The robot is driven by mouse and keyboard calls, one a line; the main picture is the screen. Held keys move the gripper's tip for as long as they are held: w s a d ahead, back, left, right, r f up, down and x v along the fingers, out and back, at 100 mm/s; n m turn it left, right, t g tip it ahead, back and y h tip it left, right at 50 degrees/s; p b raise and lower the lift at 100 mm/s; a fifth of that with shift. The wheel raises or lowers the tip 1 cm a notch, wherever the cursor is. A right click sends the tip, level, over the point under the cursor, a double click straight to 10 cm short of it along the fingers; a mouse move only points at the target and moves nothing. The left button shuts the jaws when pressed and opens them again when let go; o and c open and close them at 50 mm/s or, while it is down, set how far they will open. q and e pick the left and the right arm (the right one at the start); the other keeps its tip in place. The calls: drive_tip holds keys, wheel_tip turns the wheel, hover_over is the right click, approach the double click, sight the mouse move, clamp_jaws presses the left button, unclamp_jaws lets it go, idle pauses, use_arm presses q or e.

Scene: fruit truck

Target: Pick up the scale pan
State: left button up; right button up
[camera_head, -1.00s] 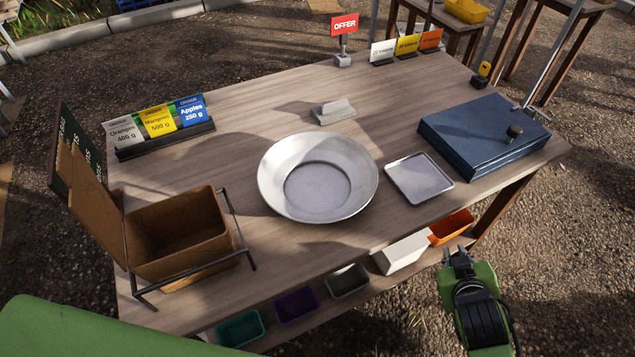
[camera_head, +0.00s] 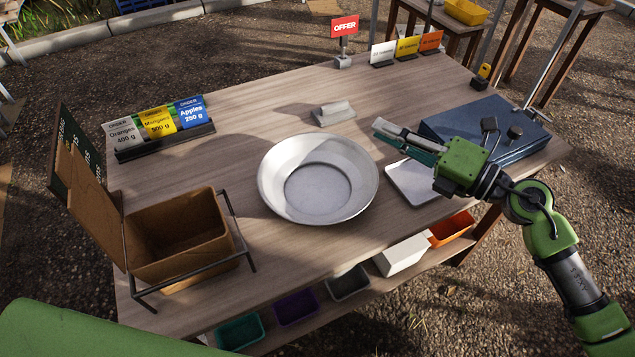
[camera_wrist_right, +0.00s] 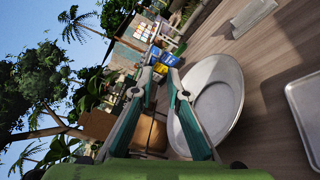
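The scale pan, a wide round silver metal dish (camera_head: 343,208), rests on the wooden table near the middle and is empty. It also shows in the right wrist view (camera_wrist_right: 222,78), just right of the fingers and partly hidden by one of them. My right gripper (camera_head: 380,130) is above the table, up and to the right of the pan in the head view, with its fingers pointing left. In the wrist view its two fingers (camera_wrist_right: 161,76) are apart with nothing between them. My left gripper is not in view.
A square metal tray (camera_head: 418,190) lies right of the pan, partly under my right arm. A blue box (camera_head: 470,128) stands behind. An open brown box (camera_head: 180,252) with a wire frame stands left. Order cards (camera_head: 160,125) and a small grey stand (camera_head: 333,113) are behind the pan.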

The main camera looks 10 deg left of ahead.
sight(369, 168)
drive_tip(key=d+f+n+g+h, duration=0.4)
drive_tip(key=d+f+h, duration=0.15)
drive_tip(key=f, duration=0.35)
drive_tip(key=shift+y, duration=0.25)
drive_tip(key=x, duration=0.5)
drive_tip(key=w+p+x, duration=0.1)
drive_tip(key=x, duration=0.2)
drive_tip(key=shift+d, duration=0.3)
drive_tip(key=shift+p+x, duration=0.5)
drive_tip(key=shift+x, duration=2.25)
drive_tip(key=shift+d, duration=0.1)
clamp_jaws()
drive_tip(key=shift+r, duration=0.1)
